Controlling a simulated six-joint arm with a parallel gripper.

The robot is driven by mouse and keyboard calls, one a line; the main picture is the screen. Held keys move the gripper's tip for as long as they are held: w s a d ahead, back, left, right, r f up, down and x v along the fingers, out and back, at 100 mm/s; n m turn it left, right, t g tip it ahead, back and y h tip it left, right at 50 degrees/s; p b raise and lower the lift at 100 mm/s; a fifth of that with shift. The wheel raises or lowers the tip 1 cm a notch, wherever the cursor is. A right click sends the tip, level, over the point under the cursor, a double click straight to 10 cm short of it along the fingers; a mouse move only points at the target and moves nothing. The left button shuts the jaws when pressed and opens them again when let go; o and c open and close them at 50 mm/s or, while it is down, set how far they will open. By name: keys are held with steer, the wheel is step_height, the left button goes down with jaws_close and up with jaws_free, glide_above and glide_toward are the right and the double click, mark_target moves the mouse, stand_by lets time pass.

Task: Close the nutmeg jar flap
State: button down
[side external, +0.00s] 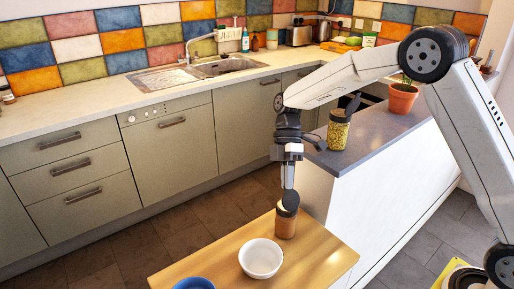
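A jar with brown contents (286,226), which looks like the nutmeg jar, stands upright on the wooden table. Its dark lid (285,211) has a dark flap (291,200) that appears raised. My gripper (289,187) points straight down over this jar, with its fingertips at or just above the flap. I cannot tell whether they touch it. The fingers look close together from this side, and any gap between them is hidden. A second jar with yellow-green contents (337,135) stands on the grey counter, its dark flap (352,105) raised.
A white bowl (261,272) stands close to the brown jar, at the table's front. A blue bowl (194,284) is partly cut off at the bottom edge. The wooden table (325,262) is bare to the right. A potted plant (402,99) stands on the grey counter (372,133).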

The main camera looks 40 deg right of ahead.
steer(key=c, duration=0.8)
jaws_free()
steer(key=shift+r, duration=0.1)
steer(key=shift+v, duration=3.85)
steer(key=shift+o, duration=1.4)
